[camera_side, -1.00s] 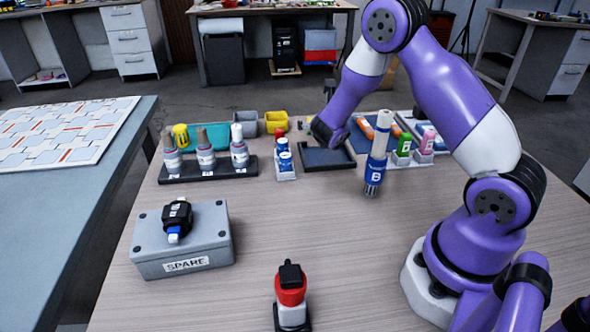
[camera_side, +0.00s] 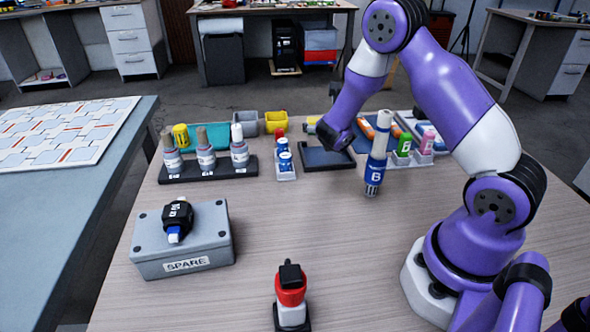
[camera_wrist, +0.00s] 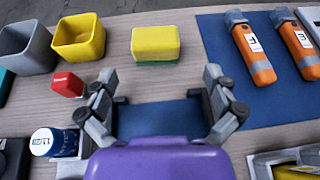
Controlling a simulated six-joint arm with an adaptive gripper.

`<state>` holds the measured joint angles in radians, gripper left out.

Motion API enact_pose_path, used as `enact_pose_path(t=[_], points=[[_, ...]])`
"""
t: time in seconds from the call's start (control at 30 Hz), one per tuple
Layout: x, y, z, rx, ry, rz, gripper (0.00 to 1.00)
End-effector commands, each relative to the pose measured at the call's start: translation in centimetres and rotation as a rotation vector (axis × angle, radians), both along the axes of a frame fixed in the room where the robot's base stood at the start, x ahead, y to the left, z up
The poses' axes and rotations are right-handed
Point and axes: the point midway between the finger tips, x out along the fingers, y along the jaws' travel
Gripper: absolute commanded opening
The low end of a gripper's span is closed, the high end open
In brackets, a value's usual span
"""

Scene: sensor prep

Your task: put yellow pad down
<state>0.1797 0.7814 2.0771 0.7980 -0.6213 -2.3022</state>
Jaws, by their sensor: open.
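The yellow pad (camera_wrist: 155,43), a small block with a green underside, appears to lie on the wooden table in the wrist view. It is between the yellow bin and the blue mat. In the side view a bit of the yellow pad (camera_side: 312,119) shows left of my wrist. My gripper (camera_wrist: 160,75) is open and empty, its fingers apart on the near side of the pad and not around it. Below the fingers is a dark tray with a blue inside (camera_wrist: 160,118). In the side view my gripper is mostly hidden by my wrist.
Orange tools (camera_wrist: 254,55) lie on the blue mat (camera_wrist: 216,45) at right. A blue-white marker (camera_side: 377,150) stands close to my wrist.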

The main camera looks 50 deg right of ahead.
Motion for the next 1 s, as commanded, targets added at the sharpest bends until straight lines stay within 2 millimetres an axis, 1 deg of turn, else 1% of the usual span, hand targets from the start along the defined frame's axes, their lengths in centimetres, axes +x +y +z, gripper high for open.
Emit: enact_pose_path(t=[0.03, 0.1, 0.27, 0.43, 0.53, 0.63, 0.87, 0.9, 0.93, 0.97, 1.0], points=[[0.4, -0.6, -0.4, 0.002, -0.001, -0.004, 1.00], [1.0, -1.2, -0.7, 0.002, 0.000, -0.002, 1.00], [1.9, -1.9, -1.1, 0.000, 0.000, 0.000, 1.00], [3.7, -3.4, -2.1, 0.000, -0.002, -0.001, 1.00], [4.4, -4.3, -2.6, 0.000, 0.000, -0.001, 1.00], [4.9, -4.8, -2.8, -0.001, 0.000, 0.000, 1.00], [5.0, -4.8, -2.8, -0.001, 0.000, 0.001, 1.00], [5.0, -4.8, -2.8, -0.001, 0.000, 0.001, 0.80], [5.0, -4.8, -2.8, -0.001, 0.000, 0.001, 0.65], [5.0, -4.8, -2.8, -0.001, 0.000, 0.001, 0.52], [5.0, -4.8, -2.8, -0.001, 0.000, 0.001, 0.41]])
